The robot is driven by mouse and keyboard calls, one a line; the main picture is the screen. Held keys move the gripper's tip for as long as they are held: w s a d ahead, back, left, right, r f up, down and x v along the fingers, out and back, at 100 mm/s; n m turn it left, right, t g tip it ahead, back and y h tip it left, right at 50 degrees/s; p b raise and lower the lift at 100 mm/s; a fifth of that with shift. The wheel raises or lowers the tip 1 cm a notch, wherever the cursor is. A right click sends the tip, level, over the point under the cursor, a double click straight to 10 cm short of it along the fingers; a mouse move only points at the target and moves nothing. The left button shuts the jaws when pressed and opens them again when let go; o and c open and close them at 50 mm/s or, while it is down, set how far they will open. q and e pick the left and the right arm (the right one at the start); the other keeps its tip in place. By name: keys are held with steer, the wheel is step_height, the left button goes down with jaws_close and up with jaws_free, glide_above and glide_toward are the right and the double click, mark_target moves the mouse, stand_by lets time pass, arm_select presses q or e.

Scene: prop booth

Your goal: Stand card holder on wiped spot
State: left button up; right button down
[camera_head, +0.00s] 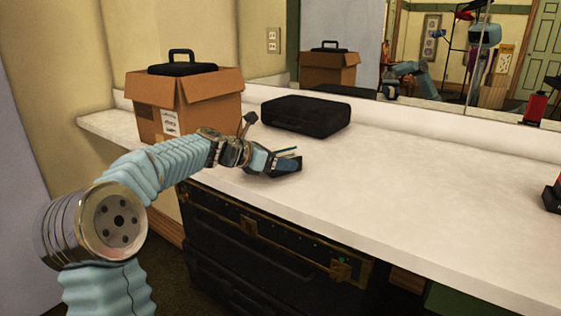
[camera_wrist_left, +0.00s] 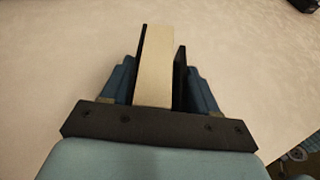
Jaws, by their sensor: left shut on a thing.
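My left gripper (camera_head: 287,163) is over the front part of the white counter (camera_head: 400,205), low and close to its surface. In the left wrist view, my left gripper (camera_wrist_left: 160,65) is shut on a pale tan, flat-sided thing, which I take to be the card holder (camera_wrist_left: 154,70). The holder sits between the two dark fingers, and the counter (camera_wrist_left: 70,60) shows around it. In the head view it is mostly hidden by the fingers. I cannot tell whether it touches the counter. No wiped spot stands out on the counter. My right gripper is not in view.
An open cardboard box (camera_head: 195,105) with a black case on top stands at the back left. A black case (camera_head: 305,114) lies behind my left gripper. A red and black thing (camera_head: 553,196) is at the right edge. The counter's middle is clear. A mirror lines the back.

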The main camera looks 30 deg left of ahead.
arm_select(q)
steer(key=shift+f, duration=0.15)
steer(key=o, duration=1.1)
steer(key=shift+o, duration=0.2)
steer(key=shift+r, duration=0.3)
steer(key=v, duration=1.2)
